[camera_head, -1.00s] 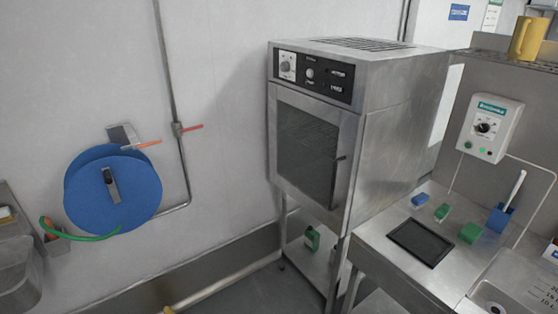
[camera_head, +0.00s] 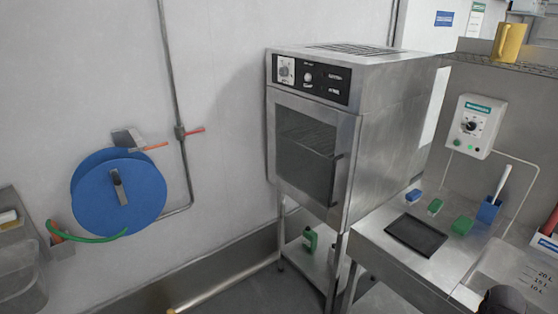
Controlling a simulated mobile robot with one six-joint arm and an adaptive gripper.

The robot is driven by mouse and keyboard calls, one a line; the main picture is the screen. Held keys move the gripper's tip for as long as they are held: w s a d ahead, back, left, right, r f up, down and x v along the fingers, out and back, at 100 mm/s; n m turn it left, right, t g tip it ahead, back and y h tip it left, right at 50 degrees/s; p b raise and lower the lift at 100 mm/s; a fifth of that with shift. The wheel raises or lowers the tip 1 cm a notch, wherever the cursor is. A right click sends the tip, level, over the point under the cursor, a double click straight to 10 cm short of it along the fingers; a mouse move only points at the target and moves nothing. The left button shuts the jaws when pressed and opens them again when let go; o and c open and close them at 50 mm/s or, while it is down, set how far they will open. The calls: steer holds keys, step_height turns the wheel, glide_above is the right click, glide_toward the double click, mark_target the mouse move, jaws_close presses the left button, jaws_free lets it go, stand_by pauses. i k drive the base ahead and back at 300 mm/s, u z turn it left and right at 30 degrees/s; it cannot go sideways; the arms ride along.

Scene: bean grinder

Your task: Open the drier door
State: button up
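The drier (camera_head: 385,130) is a steel cabinet on a stand against the wall, with a black control panel (camera_head: 310,80) on top of its front. Its door (camera_head: 308,150) has a dark glass window in a steel frame and looks shut. A dark upright handle (camera_head: 334,180) sits at the right side of the door. No gripper fingers show. A dark rounded shape at the bottom right corner may be part of my arm, but I cannot tell.
A steel counter (camera_head: 375,235) to the right of the drier holds a black tray (camera_head: 416,235) and small blue and green items. A blue hose reel (camera_head: 118,192) hangs on the left wall. Green bottles (camera_head: 309,240) stand on the shelf under the drier. Floor before the drier looks clear.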

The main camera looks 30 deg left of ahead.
mark_target(334, 215)
steer(key=u, duration=1.2)
steer(key=k, duration=1)
steer(key=i, duration=0.85)
